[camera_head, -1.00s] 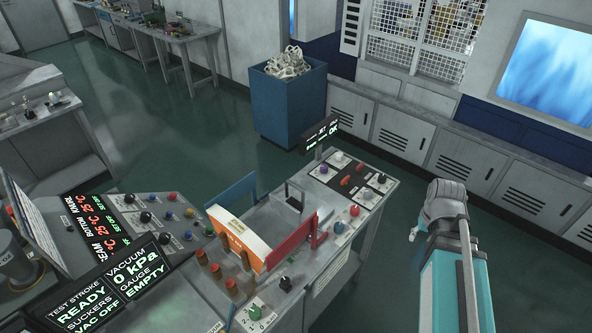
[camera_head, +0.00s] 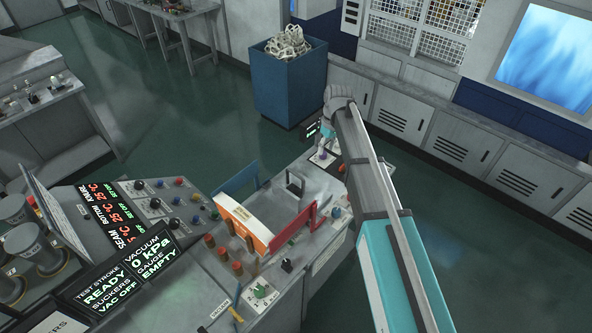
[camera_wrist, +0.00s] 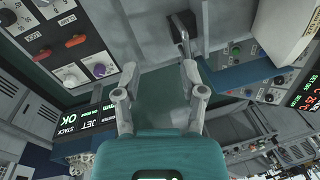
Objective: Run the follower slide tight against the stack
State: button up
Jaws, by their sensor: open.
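The stack (camera_head: 243,222), an orange and white block, stands between a blue side plate (camera_head: 236,178) and a red side plate (camera_head: 292,229) in the head view. A grey piece with a dark upright handle (camera_head: 295,184), which looks like the follower slide, sits behind it on the metal bed, with a gap between them. In the wrist view the handle (camera_wrist: 181,32) is beyond the fingertips, and a pale block at top right looks like the stack (camera_wrist: 284,28). My gripper (camera_wrist: 160,94) is open and empty, apart from the handle.
A small display (camera_wrist: 82,135) reading OK and a knob panel (camera_wrist: 72,45) lie left in the wrist view. Several orange-brown posts (camera_head: 223,254) stand before the stack. A blue bin (camera_head: 290,82) stands on the floor behind the bench.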

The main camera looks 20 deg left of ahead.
jog(key=a+n, duration=0.2)
jog(key=a, duration=0.7)
jog(key=shift+w, duration=0.4)
jog(key=shift+f, duration=0.1)
jog(key=f+b, duration=0.4)
jog(key=s+f+b, duration=0.1)
jog(key=f+b, duration=0.3)
jog(key=b, duration=0.1)
jog(key=s+a+f+b, duration=0.1)
jog(key=f+b, duration=0.3)
jog(key=f, duration=0.1)
jog(key=shift+s+b, duration=0.25)
jog(key=shift+b, duration=0.05)
jog(key=shift+f, duration=0.1)
grip_shut()
